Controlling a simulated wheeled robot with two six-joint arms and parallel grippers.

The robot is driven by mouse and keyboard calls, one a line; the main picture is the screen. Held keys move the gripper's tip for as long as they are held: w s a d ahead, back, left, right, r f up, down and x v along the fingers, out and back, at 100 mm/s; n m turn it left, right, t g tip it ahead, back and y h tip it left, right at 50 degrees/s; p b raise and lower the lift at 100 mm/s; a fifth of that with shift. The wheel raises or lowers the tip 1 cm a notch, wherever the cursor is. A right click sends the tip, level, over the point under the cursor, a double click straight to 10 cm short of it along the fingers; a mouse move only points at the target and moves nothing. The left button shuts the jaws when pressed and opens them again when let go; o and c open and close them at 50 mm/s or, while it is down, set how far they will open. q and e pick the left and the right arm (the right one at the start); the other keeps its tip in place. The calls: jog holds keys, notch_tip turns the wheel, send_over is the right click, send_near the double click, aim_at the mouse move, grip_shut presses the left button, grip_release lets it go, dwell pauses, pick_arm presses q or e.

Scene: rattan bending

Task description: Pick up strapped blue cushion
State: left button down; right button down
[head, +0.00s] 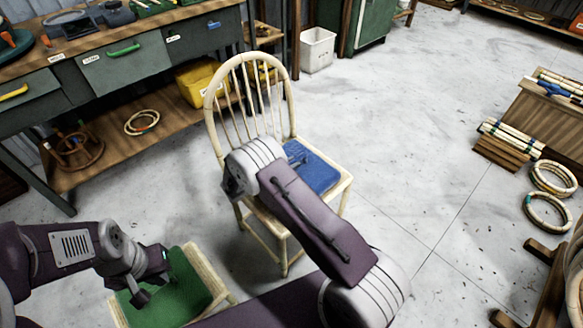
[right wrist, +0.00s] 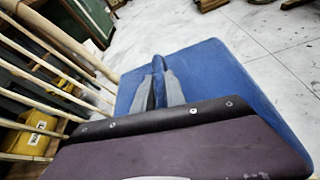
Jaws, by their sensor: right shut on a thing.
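The blue cushion (head: 318,173) is at the seat of a pale rattan chair (head: 343,190) with a spindle back. My right arm covers its near-left part in the head view. In the right wrist view the cushion (right wrist: 215,70) lies beyond my right gripper (right wrist: 158,82), whose grey fingers are closed on a raised blue fold or strap at its middle. I cannot tell whether the cushion touches the seat. My left gripper (head: 152,284) is at the lower left, above a green seat, with its fingers apart and nothing between them.
The green-seated stool (head: 180,290) stands at the lower left. A workbench (head: 125,73) with drawers and a lower shelf is behind the chair. A white bin (head: 317,50) stands at the back. Rattan coils (head: 547,212) lie at the right. The floor right of the chair is clear.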

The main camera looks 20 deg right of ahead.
jog(key=r, duration=0.1)
jog(key=r+p, duration=0.1)
jog(key=r, duration=0.1)
jog(key=s+r+p, duration=0.1)
jog(key=shift+s+d+r, duration=0.1)
jog(key=shift+d+r, duration=0.2)
jog(key=shift+r, duration=0.1)
jog(key=s+d+r+p, duration=0.4)
jog(key=s+d+r, duration=0.1)
jog(key=s, duration=0.4)
jog(key=shift+r, duration=0.3)
